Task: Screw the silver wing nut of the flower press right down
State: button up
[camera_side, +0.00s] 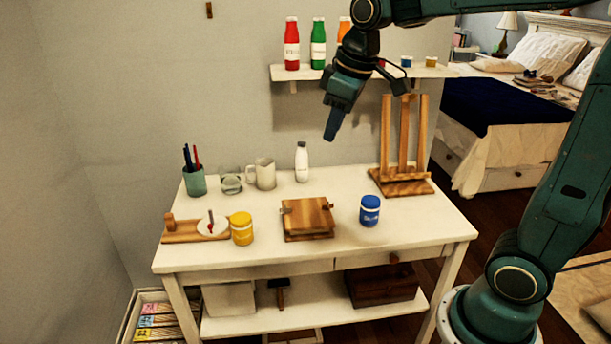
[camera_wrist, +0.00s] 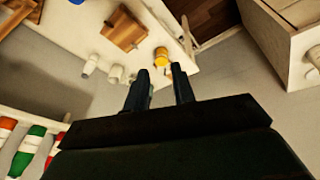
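The flower press (camera_side: 307,217) is a square wooden block lying on the white table, near its middle. Small wing nuts stand at its left (camera_side: 286,209) and right (camera_side: 327,206) edges; they look dark, and I cannot tell which is silver. The press also shows in the wrist view (camera_wrist: 125,30), where its nuts are too small to make out. My gripper (camera_side: 332,128) hangs in the air above and behind the press, well clear of it, pointing down. In the wrist view its two fingers (camera_wrist: 160,78) stand apart with nothing between them.
A blue jar (camera_side: 370,210) stands right of the press and a yellow jar (camera_side: 241,228) left. A white bottle (camera_side: 302,162), a jug (camera_side: 265,174) and an easel (camera_side: 403,183) stand behind. A wall shelf (camera_side: 350,73) with bottles is close to my gripper.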

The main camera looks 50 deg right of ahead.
jog(key=w+d+f+n, duration=0.1)
jog(key=w+d+f, duration=0.2)
jog(key=w, duration=0.5)
jog(key=n+g, duration=0.3)
jog(key=n, duration=0.2)
send_over(286, 210)
notch_tip(286, 210, down, 18)
jog(key=f, duration=0.1)
jog(key=shift+w+r, duration=0.15)
jog(key=shift+r, duration=0.1)
jog(key=shift+f, duration=0.2)
notch_tip(286, 210, down, 13)
jog(key=shift+f, duration=0.2)
grip_shut()
